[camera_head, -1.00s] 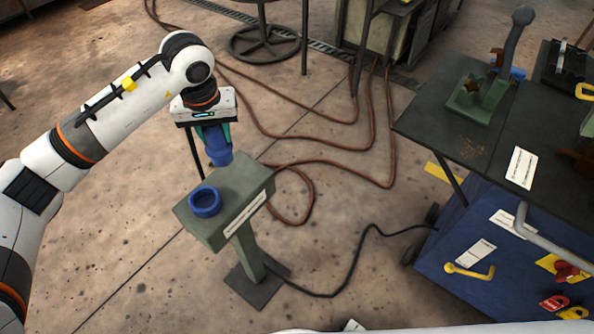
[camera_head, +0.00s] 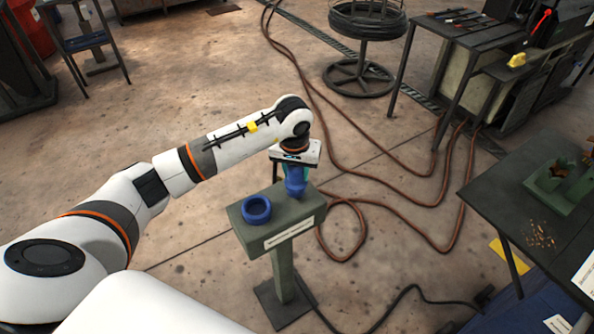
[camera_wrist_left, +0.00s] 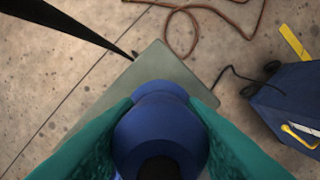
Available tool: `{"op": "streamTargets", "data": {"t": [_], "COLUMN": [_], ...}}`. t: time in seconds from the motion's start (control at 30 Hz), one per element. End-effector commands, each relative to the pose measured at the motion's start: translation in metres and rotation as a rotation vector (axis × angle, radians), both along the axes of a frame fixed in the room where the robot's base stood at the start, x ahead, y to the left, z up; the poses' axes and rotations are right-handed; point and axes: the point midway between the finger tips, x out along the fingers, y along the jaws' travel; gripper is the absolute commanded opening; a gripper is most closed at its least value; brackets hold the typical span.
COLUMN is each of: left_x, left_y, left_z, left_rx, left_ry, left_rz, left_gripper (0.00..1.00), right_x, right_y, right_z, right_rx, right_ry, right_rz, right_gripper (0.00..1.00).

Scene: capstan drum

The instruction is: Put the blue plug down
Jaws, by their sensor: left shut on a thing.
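My left gripper (camera_head: 293,170) is shut on the blue plug (camera_head: 296,184), with its teal fingers on either side of it. The plug points down over the right part of the green pedestal's top (camera_head: 283,219); I cannot tell whether it touches the surface. A blue ring (camera_head: 257,221) sits on the left part of that top, beside the plug and apart from it. In the left wrist view the plug (camera_wrist_left: 160,107) fills the space between the fingers and hides part of the pedestal top (camera_wrist_left: 158,64). My right gripper is not in view.
A dark workbench (camera_head: 525,205) with a green fixture (camera_head: 560,184) stands at the right. Brown hoses (camera_head: 400,203) and a black cable (camera_head: 395,295) lie on the floor. A wire reel stand (camera_head: 362,70) is at the back. The pedestal top is clear between ring and plug.

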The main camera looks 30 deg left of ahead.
Motion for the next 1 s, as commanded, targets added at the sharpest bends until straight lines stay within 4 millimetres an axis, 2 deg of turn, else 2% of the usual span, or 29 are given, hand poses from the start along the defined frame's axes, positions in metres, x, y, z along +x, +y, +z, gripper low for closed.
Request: {"op": "streamTargets", "data": {"t": [0.07, 0.4, 0.43, 0.57, 0.87, 0.93, 1.0], "left_x": [0.0, 0.0, 0.0, 0.0, 0.0, 0.0, 0.0], "left_y": [-0.001, 0.0, 0.0, 0.0, -0.001, -0.001, 0.0], "left_z": [-0.007, -0.011, -0.012, -0.011, -0.009, -0.005, 0.003], "left_rx": [-0.002, 0.0, -0.001, -0.001, -0.001, -0.002, -0.001], "left_ry": [0.0, -0.002, -0.001, -0.001, -0.001, -0.001, -0.005], "left_rz": [0.0, 0.0, -0.001, 0.0, 0.0, 0.0, 0.0], "left_gripper": [0.08, 0.08, 0.39, 0.59, 0.59, 0.59, 0.59], "right_x": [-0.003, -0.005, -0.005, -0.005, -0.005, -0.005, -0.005], "right_y": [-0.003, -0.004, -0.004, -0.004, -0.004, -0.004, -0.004], "right_z": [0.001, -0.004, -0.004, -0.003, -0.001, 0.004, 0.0], "right_rx": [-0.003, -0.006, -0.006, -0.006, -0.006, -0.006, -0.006], "right_ry": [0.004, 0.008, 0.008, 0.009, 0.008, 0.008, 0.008], "right_rz": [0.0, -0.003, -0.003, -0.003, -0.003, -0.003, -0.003], "right_gripper": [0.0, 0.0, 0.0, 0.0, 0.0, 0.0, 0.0]}}
